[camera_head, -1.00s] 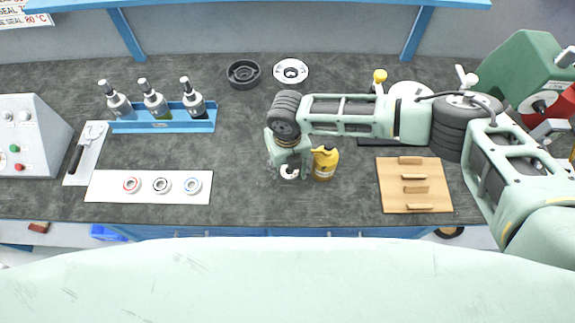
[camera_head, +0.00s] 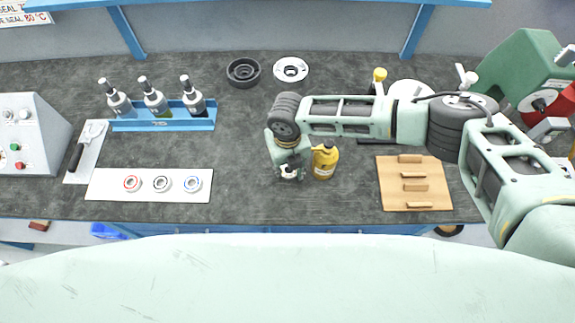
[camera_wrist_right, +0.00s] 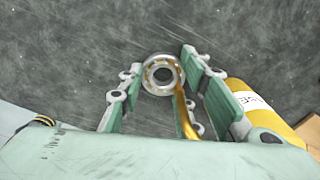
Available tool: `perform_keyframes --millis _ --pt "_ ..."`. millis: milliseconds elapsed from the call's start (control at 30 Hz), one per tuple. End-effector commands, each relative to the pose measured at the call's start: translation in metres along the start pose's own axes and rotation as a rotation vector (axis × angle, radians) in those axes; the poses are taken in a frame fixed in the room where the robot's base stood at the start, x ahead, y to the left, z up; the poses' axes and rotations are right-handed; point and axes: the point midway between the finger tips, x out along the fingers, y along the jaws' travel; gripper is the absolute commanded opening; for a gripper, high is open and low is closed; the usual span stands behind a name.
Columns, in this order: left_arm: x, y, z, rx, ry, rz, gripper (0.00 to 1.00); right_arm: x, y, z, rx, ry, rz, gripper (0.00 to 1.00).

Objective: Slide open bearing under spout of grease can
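The open bearing (camera_wrist_right: 148,80), a metal ring with visible balls, lies on the dark bench between my right gripper's fingers in the right wrist view. My right gripper (camera_wrist_right: 160,66) is open and points down around it, with the bearing closer to the right-hand finger. Firm contact cannot be told. The yellow grease can (camera_head: 325,163) stands just right of the gripper; its body also shows in the wrist view (camera_wrist_right: 270,118). Its brass spout (camera_wrist_right: 183,108) reaches to the bearing's lower right edge. In the head view the gripper (camera_head: 289,174) hides much of the bearing. My left gripper is out of view.
A white mat (camera_head: 110,186) with three ringed bearings lies left, and a wooden board (camera_head: 420,202) with slats lies right. A blue rack (camera_head: 205,122) holds several bottles. Dark and light round parts (camera_head: 243,72) lie behind.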

Motion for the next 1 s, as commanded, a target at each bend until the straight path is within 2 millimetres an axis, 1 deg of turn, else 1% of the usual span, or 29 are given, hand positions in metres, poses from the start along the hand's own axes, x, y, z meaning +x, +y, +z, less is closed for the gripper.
perform_keyframes --millis 33,233,500,600,667,767,1000 --pt "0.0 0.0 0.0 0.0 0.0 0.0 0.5 0.0 0.001 -0.001 -0.001 0.002 0.001 0.36" --pt "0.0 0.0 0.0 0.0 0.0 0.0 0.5 0.0 0.001 -0.001 -0.001 0.001 0.001 0.53" --pt "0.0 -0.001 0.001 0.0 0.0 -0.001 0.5 0.0 0.0 0.0 0.0 0.001 0.0 0.53" --pt "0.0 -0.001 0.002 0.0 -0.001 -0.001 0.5 -0.004 0.0 0.0 0.0 0.0 0.001 0.53" --pt "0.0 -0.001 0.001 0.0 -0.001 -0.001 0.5 -0.011 0.001 0.0 0.0 0.0 0.002 0.53" --pt "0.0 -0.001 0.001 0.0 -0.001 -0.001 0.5 -0.028 0.0 0.001 -0.001 -0.001 0.002 0.53" --pt "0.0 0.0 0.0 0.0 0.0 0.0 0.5 -0.079 0.0 0.001 0.0 -0.002 0.002 0.53"
